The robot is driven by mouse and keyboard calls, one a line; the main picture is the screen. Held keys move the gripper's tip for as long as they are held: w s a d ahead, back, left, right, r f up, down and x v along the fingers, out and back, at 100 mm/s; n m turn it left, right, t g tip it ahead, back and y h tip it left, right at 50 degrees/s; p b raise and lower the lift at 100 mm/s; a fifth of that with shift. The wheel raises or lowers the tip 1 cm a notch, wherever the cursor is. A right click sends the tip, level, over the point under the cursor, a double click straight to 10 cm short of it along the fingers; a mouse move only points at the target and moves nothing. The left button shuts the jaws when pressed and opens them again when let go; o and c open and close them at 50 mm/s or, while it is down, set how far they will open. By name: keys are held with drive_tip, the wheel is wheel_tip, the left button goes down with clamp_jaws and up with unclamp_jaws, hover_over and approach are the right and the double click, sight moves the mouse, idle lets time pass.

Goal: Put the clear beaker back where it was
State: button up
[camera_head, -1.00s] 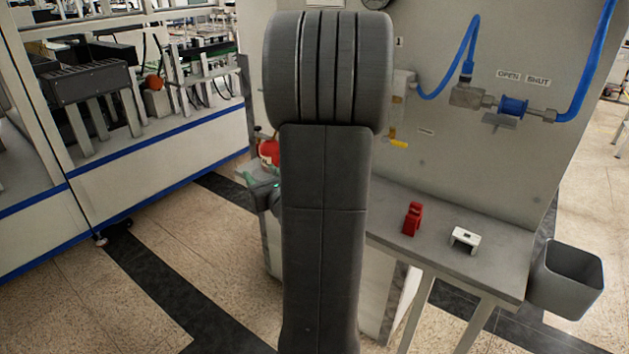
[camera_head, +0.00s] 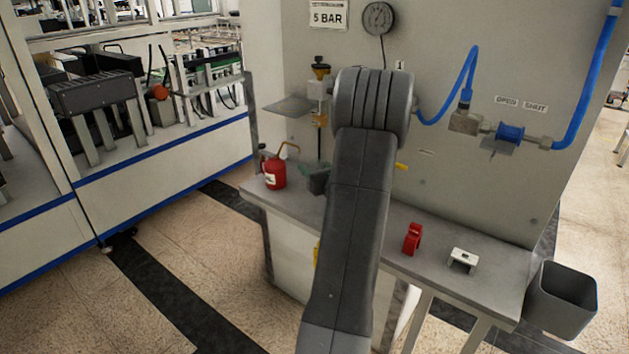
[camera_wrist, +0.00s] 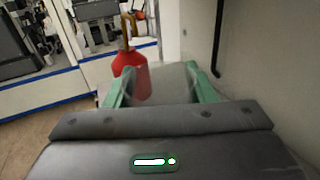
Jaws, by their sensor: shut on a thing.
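My gripper (camera_wrist: 160,92) shows its two green fingers in the wrist view, apart with a faint see-through shape between them. This is the clear beaker (camera_wrist: 170,84), hard to make out against the grey bench. In the head view my gripper (camera_head: 313,172) is small and partly hidden by my arm, over the left part of the bench (camera_head: 345,230). The beaker cannot be made out clearly there, and its height above the bench top is hard to tell.
A red oil can (camera_head: 275,172) stands at the bench's left end, beyond my fingers. A small grey shelf (camera_head: 288,105) juts from the panel above. A red part (camera_head: 412,239) and white block (camera_head: 463,260) lie right. A grey bin (camera_head: 562,300) hangs at the right end.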

wheel_tip(320, 180, down, 5)
drive_tip(key=shift+f+p, duration=0.1)
drive_tip(key=shift+p, duration=0.3)
drive_tip(key=shift+w+d+f, duration=0.1)
drive_tip(key=shift+f, duration=0.1)
drive_tip(key=shift+f, duration=0.2)
drive_tip(key=o, duration=1)
drive_tip(key=shift+o, duration=0.3)
drive_tip(key=shift+r, duration=0.15)
